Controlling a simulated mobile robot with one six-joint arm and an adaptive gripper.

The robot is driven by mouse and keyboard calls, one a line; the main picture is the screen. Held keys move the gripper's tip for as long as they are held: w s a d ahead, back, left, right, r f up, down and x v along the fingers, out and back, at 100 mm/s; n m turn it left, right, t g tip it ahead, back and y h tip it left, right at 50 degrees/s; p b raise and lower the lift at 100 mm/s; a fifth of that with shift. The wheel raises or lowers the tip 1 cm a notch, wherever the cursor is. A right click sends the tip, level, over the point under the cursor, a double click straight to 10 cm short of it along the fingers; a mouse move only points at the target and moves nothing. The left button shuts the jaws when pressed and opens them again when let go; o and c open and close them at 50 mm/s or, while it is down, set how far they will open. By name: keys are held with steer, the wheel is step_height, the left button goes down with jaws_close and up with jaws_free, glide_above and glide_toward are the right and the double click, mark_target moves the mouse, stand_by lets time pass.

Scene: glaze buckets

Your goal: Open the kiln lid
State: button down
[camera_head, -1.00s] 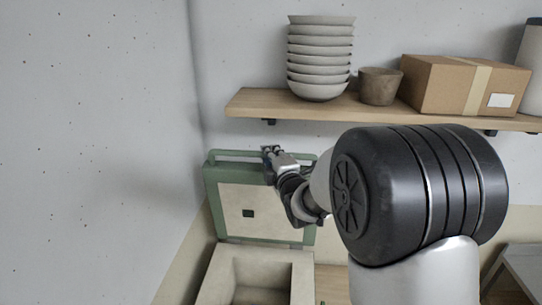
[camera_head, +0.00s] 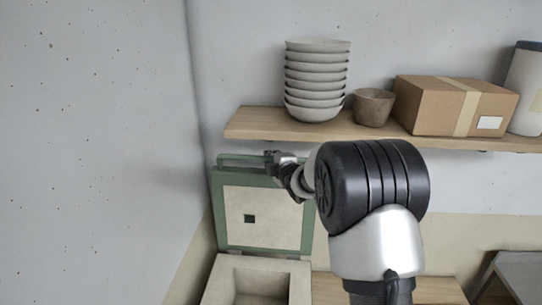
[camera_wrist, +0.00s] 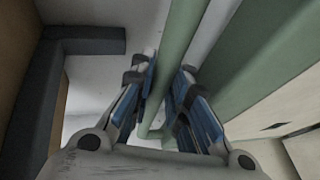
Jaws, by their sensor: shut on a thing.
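The kiln lid (camera_head: 285,218) stands raised and near upright at the back of the kiln (camera_head: 219,284), its pale inner face with a small dark square turned to the head camera. A green bar handle (camera_head: 240,157) runs along the lid's top edge; it also shows in the wrist view (camera_wrist: 178,40). My gripper (camera_head: 272,158) is at the right part of this bar. In the wrist view the two blue-padded fingers (camera_wrist: 165,100) are on either side of the bar, shut on it. The kiln's square hollow is open to view below the lid.
A wooden shelf (camera_head: 262,125) hangs just above the lid and gripper. It bears stacked bowls (camera_head: 317,82), a brown pot (camera_head: 373,107), a cardboard box (camera_head: 430,105) and a white container (camera_head: 527,90). A wall stands close on the left.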

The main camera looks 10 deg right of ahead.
steer(key=shift+w+d+f+p, duration=0.1)
steer(key=shift+w+d+p, duration=0.2)
steer(key=shift+w, duration=0.4)
steer(key=c, duration=1.5)
jaws_free()
steer(key=shift+c, duration=0.2)
steer(key=shift+s, duration=0.15)
steer(key=v, duration=1.1)
steer(key=shift+s+r, duration=0.3)
steer(key=shift+s, duration=0.05)
steer(key=s+a+f+m+g+b, duration=0.2)
steer(key=s+f+m+b, duration=0.3)
steer(key=s, duration=0.9)
steer(key=s+a+f+m+g+b, duration=0.3)
steer(key=s+f+m+g+b, duration=0.2)
steer(key=s, duration=0.9)
steer(key=s+a+f+m+g+h+b, duration=0.1)
steer(key=s+a+f+m+g+b, duration=0.1)
steer(key=s+f+m+b, duration=0.5)
steer(key=s+f+g+b, duration=0.1)
steer(key=s+f+b, duration=0.2)
steer(key=s+f, duration=0.2)
steer(key=shift+s+a+b, duration=0.2)
steer(key=shift+s+b, duration=0.1)
steer(key=shift+s, duration=1)
